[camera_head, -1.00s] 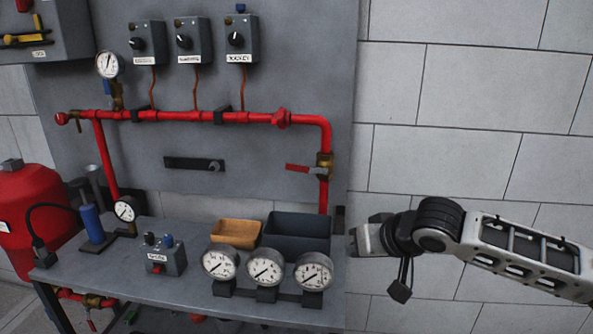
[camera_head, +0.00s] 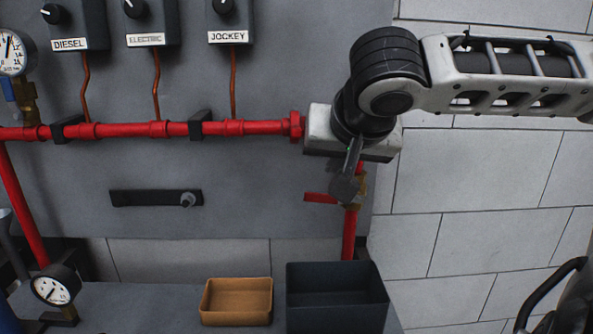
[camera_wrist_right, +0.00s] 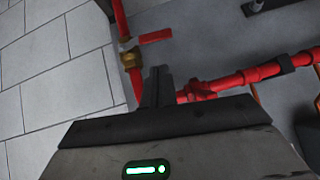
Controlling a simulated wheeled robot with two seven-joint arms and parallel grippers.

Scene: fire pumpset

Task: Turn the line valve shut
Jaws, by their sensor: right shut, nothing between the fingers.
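The line valve is a brass body (camera_head: 357,188) on the vertical red pipe at the right of the panel. Its red lever (camera_head: 320,197) points left, crosswise to the pipe. In the wrist view the brass body (camera_wrist_right: 128,57) and the red lever (camera_wrist_right: 155,37) both show, beyond the fingertips and apart from them. My right gripper (camera_head: 350,138) is in front of the pipe's upper corner, just above the valve, and hides that corner. My left gripper is not in view.
A horizontal red pipe (camera_head: 230,128) runs along the grey panel, below the switch boxes (camera_head: 152,22). A black bracket (camera_head: 150,198) is left of the lever. Below, a wooden tray (camera_head: 237,318) and a dark bin (camera_head: 337,276) stand on the bench. A gauge (camera_head: 50,287) is at left.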

